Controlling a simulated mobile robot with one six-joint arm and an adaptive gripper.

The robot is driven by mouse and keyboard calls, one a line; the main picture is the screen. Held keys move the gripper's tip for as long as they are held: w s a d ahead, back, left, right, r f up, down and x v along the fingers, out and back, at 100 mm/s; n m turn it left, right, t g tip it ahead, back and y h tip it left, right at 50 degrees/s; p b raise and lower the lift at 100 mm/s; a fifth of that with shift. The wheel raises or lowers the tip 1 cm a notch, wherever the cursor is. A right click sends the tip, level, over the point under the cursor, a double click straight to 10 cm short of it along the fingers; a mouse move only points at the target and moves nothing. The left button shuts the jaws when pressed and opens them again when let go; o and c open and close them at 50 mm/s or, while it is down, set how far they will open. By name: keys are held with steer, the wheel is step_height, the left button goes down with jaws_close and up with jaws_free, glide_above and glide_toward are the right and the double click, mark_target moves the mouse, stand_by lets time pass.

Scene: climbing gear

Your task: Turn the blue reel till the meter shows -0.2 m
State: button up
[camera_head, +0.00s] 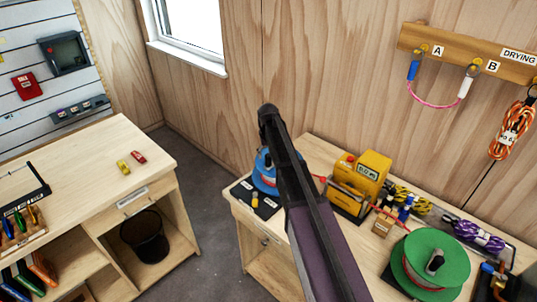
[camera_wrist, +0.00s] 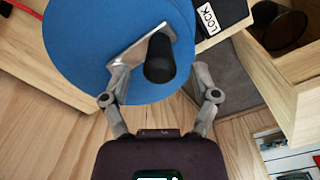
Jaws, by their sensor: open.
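The blue reel (camera_head: 262,172) stands at the left end of the right bench, mostly hidden behind my arm in the head view. In the wrist view the blue reel (camera_wrist: 85,50) fills the upper left, with a metal crank arm (camera_wrist: 130,48) and a black knob (camera_wrist: 159,60). My gripper (camera_wrist: 160,72) is open, with a finger on either side of the knob; I cannot tell whether they touch it. The yellow meter (camera_head: 372,165) is right of the reel. Its small display (camera_head: 367,171) is too small to read surely.
A black plate labelled LOCK (camera_wrist: 208,18) lies beside the reel. A green reel (camera_head: 453,258), rope bundles (camera_head: 478,236) and small parts crowd the bench's right. A desk (camera_head: 90,165) with a black bin (camera_head: 146,236) stands left across a floor gap.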

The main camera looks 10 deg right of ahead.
steer(key=shift+f+b, duration=1)
steer(key=shift+f, duration=0.25)
steer(key=shift+c, duration=0.3)
jaws_close()
steer(key=shift+s+d, duration=0.15)
